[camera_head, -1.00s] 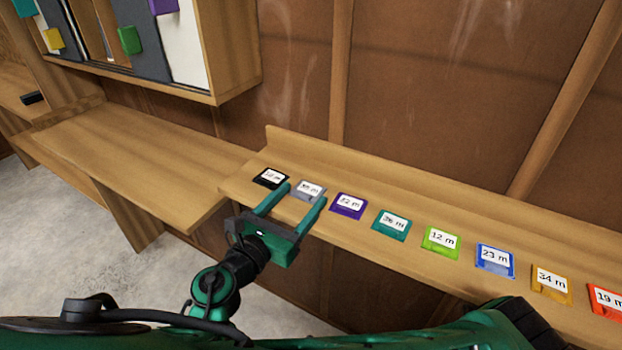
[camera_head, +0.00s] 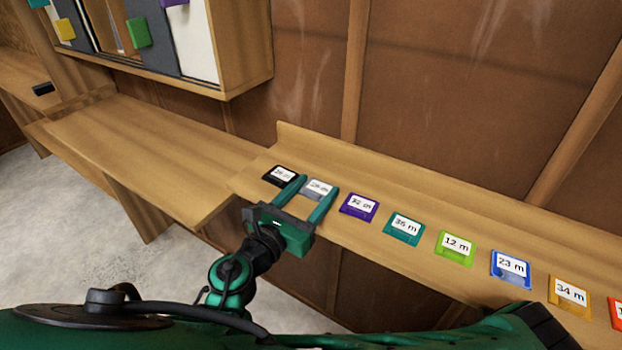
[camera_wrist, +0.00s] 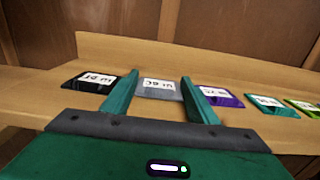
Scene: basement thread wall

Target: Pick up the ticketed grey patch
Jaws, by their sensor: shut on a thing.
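The grey patch (camera_head: 313,194) with a white ticket lies on the narrow wooden shelf, second from the left in the row. It also shows in the wrist view (camera_wrist: 158,92), between my two green fingers. My gripper (camera_head: 318,186) is shut on the grey patch, one finger at each side. The patch appears to be at shelf level; I cannot tell any gap under it. The ticket's writing is too small to read surely.
A black patch (camera_head: 280,175) lies close on the left and a purple patch (camera_head: 359,207) on the right. Teal (camera_head: 403,228), green (camera_head: 455,248), blue (camera_head: 511,268) and orange (camera_head: 568,294) patches follow along the shelf (camera_head: 400,185). A lower wooden bench (camera_head: 140,145) at left is bare.

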